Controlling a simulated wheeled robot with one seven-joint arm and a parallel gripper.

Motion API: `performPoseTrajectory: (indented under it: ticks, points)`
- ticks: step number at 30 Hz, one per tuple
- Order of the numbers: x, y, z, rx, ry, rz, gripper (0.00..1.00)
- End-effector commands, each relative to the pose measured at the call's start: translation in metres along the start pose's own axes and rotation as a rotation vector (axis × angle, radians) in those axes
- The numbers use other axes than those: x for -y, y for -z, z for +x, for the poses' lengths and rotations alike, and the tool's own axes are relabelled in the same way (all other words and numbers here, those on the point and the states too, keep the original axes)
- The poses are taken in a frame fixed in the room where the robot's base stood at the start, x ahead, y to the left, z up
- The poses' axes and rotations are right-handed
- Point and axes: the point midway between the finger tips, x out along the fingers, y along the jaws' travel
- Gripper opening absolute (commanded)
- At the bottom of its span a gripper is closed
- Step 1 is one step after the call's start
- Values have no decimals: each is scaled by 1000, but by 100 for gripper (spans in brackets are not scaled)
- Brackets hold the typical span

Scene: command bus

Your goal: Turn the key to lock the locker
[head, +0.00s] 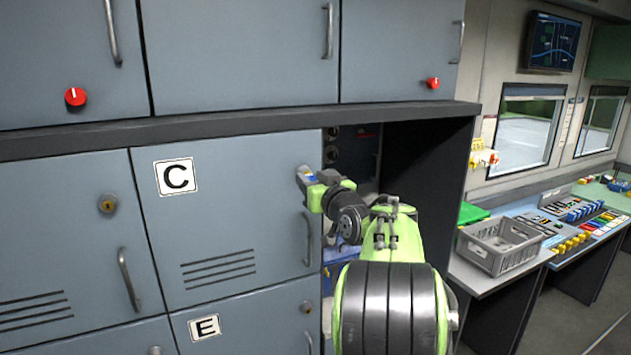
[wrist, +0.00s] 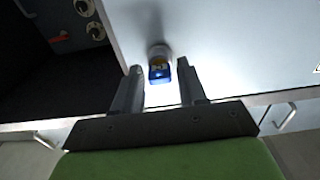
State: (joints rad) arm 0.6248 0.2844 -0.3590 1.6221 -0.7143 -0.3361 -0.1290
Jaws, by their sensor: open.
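The grey-blue locker door marked C (head: 218,230) looks flush with its neighbours in the head view. A key with a blue head (wrist: 159,73) sits in the lock near the door's upper right edge. My gripper (head: 308,178) is at this lock, and in the wrist view its two fingers stand open on either side of the key head. A gap shows between the key and each finger. In the head view the gripper hides most of the lock. How far the key is turned is hard to tell.
A dark open compartment (head: 420,150) with knobs at its back lies right of door C. Door handles (head: 129,280) stick out from nearby doors. A dark ledge (head: 240,122) runs above. A grey crate (head: 500,246) stands on the console at the right.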

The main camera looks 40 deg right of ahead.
Motion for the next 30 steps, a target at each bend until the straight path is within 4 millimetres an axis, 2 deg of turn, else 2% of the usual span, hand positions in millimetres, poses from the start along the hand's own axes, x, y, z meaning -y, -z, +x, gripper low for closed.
performPoseTrajectory:
  ticks: [3,4,11,30]
  points:
    - [0,0,0,0,0,0,42]
    - [0,0,0,0,0,0,38]
    - [0,0,0,0,0,0,4]
    - [0,-2,-1,-7,6,-218,4]
